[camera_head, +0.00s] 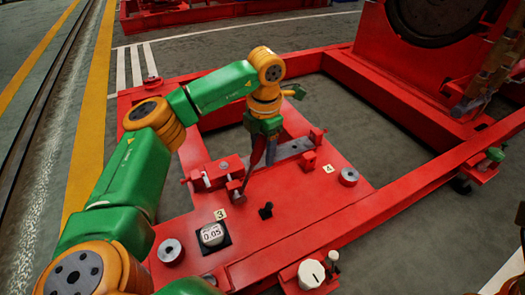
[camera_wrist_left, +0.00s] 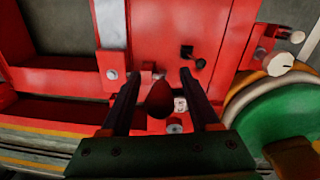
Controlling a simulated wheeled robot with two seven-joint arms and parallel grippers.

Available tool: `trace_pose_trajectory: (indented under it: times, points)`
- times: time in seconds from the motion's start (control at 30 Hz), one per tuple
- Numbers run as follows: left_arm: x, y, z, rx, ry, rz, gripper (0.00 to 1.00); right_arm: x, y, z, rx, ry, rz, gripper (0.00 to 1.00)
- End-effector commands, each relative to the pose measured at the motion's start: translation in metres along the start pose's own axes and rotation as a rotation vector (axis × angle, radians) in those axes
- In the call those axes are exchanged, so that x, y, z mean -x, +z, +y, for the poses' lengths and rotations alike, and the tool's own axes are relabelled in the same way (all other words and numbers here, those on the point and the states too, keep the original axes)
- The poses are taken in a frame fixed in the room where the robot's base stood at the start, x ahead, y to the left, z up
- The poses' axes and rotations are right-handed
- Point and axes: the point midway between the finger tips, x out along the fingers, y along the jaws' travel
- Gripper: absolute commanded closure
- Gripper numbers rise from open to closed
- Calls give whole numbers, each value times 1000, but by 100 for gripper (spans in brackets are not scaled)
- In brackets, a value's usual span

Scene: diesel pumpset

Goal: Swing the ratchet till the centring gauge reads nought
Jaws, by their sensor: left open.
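The ratchet (camera_head: 256,157) has a red handle and stands up from the red base plate, tilted, with its lower end at a small block fitting. My left gripper (camera_head: 268,152) points down at the handle from above. In the left wrist view the red handle (camera_wrist_left: 160,98) lies between the two open fingers (camera_wrist_left: 160,76), with a gap on each side. My right gripper is not in view.
A black toggle (camera_head: 266,210) stands on the plate near the ratchet. Grey round studs (camera_head: 348,176) sit at the plate's corners, with number labels 3 and 4 nearby. A white knob (camera_head: 311,273) is at the front. Red frame rails (camera_head: 400,205) surround open floor.

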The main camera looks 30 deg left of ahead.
Motion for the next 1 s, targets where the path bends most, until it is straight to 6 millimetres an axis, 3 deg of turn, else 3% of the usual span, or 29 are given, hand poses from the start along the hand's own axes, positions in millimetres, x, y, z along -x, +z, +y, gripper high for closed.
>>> trace_pose_trajectory:
  times: [0.1, 0.13, 0.33, 0.37, 1.0]
  points:
    - [1, 0, 0, 0, 0, 0, 38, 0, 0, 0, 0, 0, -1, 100]
    - [1, 0, 0, 0, 0, 0, 43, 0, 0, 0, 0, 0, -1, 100]
    - [1, 0, 0, 0, 0, 0, 97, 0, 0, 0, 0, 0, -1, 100]
    - [1, 0, 0, 0, 0, 0, 100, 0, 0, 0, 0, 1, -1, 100]
    - [1, 0, 0, -1, -1, -1, 100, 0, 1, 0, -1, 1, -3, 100]
